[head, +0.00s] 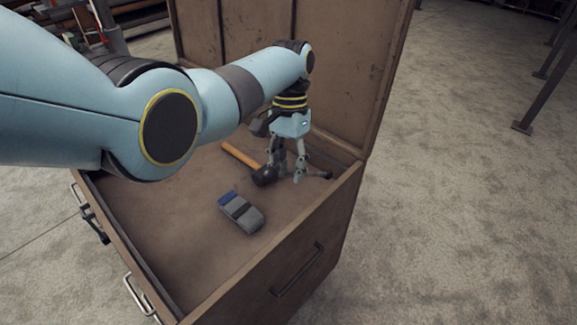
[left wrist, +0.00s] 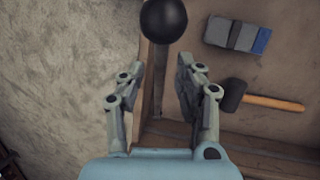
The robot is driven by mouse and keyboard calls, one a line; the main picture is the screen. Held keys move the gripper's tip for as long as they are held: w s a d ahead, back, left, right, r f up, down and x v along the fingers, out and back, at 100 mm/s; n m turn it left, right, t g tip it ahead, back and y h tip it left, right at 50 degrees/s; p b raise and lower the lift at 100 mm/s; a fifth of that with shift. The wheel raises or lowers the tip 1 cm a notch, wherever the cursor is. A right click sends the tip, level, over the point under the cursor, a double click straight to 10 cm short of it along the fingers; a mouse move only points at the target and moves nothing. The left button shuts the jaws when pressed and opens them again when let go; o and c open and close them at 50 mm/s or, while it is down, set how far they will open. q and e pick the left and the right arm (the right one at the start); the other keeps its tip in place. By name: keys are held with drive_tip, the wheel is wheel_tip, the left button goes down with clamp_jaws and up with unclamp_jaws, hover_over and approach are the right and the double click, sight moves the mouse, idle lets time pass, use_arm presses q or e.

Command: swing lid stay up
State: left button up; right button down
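The large brown chest (head: 140,232) stands with its lid (head: 345,60) upright at the back. A dark stay-like piece (head: 318,174) shows at the chest's right wall beside my left gripper (head: 286,176); its full shape is partly hidden. In the left wrist view a round black knob (left wrist: 164,18) lies ahead of the fingertips, near the chest's wall edge. Whether a finger touches the stay I cannot tell. My right gripper is not in view.
Inside the chest lie a mallet with an orange handle (head: 240,155) and a grey block with a blue end (head: 241,212). The mallet head is close to my left fingers. Metal handles (head: 298,270) are on the chest's outside.

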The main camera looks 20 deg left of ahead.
use_arm(q)
drive_tip(key=v, duration=1.2)
drive_tip(key=shift+c, duration=0.2)
